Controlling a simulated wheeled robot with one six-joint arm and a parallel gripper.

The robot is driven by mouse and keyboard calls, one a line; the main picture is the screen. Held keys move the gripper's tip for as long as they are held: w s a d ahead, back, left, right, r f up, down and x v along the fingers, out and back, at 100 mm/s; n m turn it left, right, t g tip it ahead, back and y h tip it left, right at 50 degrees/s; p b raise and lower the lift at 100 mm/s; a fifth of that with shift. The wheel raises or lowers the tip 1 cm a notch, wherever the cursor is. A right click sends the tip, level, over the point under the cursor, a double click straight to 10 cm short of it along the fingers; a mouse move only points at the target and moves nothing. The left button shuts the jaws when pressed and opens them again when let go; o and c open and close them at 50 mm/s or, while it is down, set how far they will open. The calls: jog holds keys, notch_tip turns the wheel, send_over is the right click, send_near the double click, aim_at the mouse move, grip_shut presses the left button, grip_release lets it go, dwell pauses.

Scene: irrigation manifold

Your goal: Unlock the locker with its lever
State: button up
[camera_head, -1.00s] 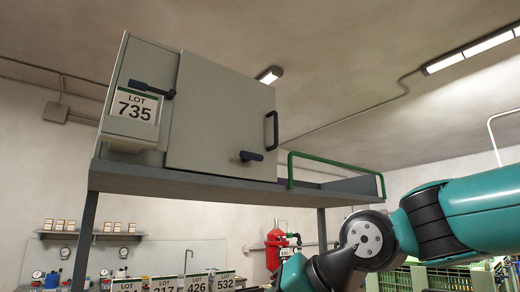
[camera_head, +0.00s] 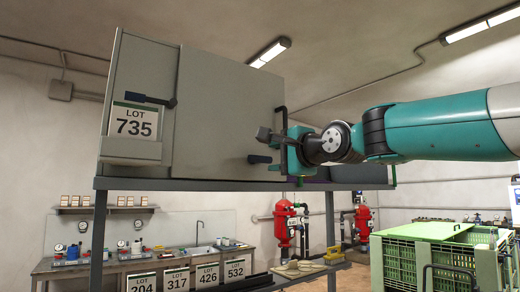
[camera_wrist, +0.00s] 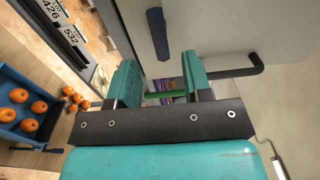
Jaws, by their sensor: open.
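The grey locker (camera_head: 220,100) stands on a raised shelf, its door shut. A short dark blue lever (camera_head: 260,159) sits low on the door near its right edge, about level; in the wrist view the lever (camera_wrist: 157,33) lies just beyond my fingertips. A black bar handle (camera_head: 281,118) is on the door's right edge, partly hidden by my gripper; it also shows in the wrist view (camera_wrist: 240,70). My gripper (camera_head: 272,137) is in front of the door's lower right, close to the lever. In the wrist view my gripper (camera_wrist: 160,62) is open, with no lever between its teal fingers.
A second dark lever (camera_head: 150,98) is on the narrow left panel above the LOT 735 label (camera_head: 134,121). The shelf (camera_head: 200,185) runs under the locker. A green crate (camera_head: 430,250) and red tanks (camera_head: 284,225) stand to the lower right. Oranges (camera_wrist: 40,107) lie in a blue bin.

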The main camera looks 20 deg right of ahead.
aim_at(262, 160)
jog(key=p+x, duration=0.2)
jog(key=x, duration=0.4)
jog(key=shift+w+r+p, duration=0.1)
jog(key=shift+r+p, duration=0.05)
jog(key=shift+p, duration=0.2)
jog(key=shift+w+a, duration=0.2)
jog(key=shift+w, duration=0.2)
jog(key=shift+f, duration=0.2)
grip_shut()
